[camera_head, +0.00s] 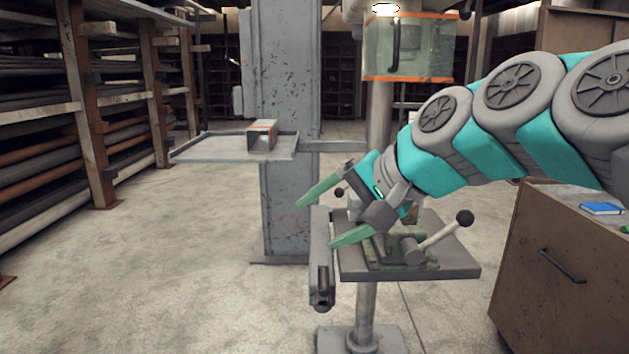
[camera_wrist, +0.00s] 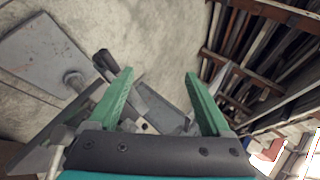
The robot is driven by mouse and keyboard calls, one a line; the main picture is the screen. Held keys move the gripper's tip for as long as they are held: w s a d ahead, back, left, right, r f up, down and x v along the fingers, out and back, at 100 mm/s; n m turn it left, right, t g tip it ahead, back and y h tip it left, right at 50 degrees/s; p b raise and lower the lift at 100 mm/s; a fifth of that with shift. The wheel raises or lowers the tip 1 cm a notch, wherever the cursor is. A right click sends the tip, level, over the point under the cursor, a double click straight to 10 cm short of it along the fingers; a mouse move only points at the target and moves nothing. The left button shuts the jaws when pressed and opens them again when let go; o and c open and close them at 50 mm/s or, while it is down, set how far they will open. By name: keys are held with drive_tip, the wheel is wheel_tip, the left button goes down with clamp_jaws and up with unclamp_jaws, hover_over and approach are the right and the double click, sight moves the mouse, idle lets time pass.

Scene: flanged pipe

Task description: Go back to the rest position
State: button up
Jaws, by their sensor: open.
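My gripper (camera_head: 322,215) has its two green fingers spread apart with nothing between them. It reaches in from the right on my grey and teal arm and points left, in front of and above a vise-like device on a stand plate (camera_head: 460,262). The same gripper (camera_wrist: 160,98) shows open in the wrist view, with floor and a grey bar beyond the fingers. A grey tray (camera_head: 225,150) on the column holds a small square metal piece (camera_head: 262,136). The piece's underside and inner side are partly hidden.
A thick grey column (camera_head: 284,100) stands behind the gripper. A lever with a black knob (camera_head: 465,218) sticks up from the device on the plate. A brown cabinet (camera_head: 570,270) stands at right, with a blue book (camera_head: 601,209) on it. The floor at front left is clear.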

drive_tip(key=s+d+f+n+g+h, duration=0.1)
drive_tip(key=s+d+f+g+h, duration=0.1)
drive_tip(key=s+f, duration=0.45)
drive_tip(key=s+d+f+n+g+h, duration=0.1)
drive_tip(key=s+d+f+n+h, duration=0.15)
drive_tip(key=f, duration=0.75)
drive_tip(key=s+d+f+n+g+h, duration=0.1)
drive_tip(key=s+d+f+g, duration=0.1)
drive_tip(key=s+d+f, duration=0.2)
drive_tip(key=s+d+f+n+g+h, duration=0.1)
drive_tip(key=s+d+f+g+h, duration=0.1)
drive_tip(key=s+f, duration=0.7)
drive_tip(key=s+d+g, duration=0.1)
drive_tip(key=s+d, duration=0.1)
drive_tip(key=s, duration=0.1)
drive_tip(key=shift+d+f, duration=0.3)
drive_tip(key=shift+f, duration=0.05)
